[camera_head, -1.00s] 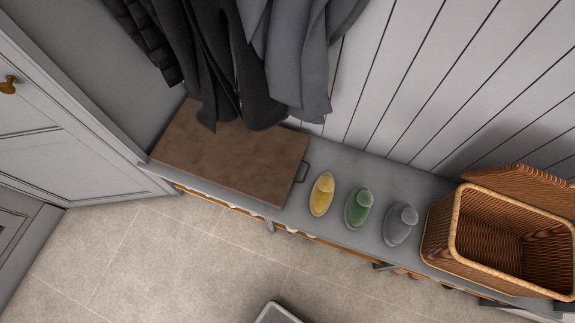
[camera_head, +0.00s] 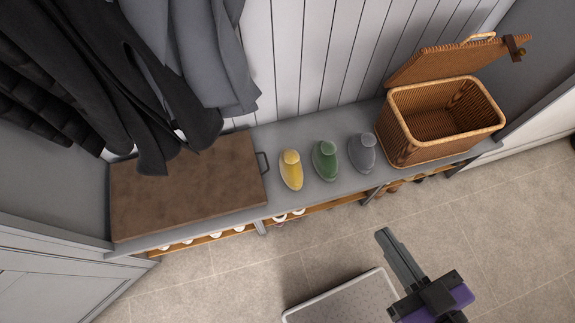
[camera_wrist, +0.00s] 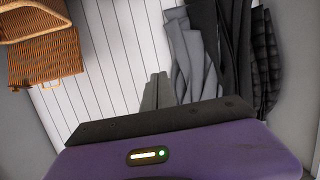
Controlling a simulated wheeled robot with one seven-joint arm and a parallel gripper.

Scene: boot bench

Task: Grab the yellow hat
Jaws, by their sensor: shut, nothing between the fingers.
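The yellow hat (camera_head: 291,170) sits on the grey bench top (camera_head: 294,139), between the brown cushion and a green hat (camera_head: 326,160). A grey hat (camera_head: 362,152) lies to the right of the green one. My gripper (camera_head: 383,234) is in front of the bench, to the lower right of the yellow hat and apart from it. Its fingers are together and hold nothing. In the wrist view my gripper (camera_wrist: 159,78) points toward the panelled wall and hanging coats; no hat shows there.
An open wicker basket (camera_head: 436,125) stands on the bench at the right. The brown cushion (camera_head: 185,190) covers the left part, with dark and grey coats (camera_head: 185,50) hanging above it. Shoes sit on the shelf below. A grey mat (camera_head: 340,300) lies on the floor.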

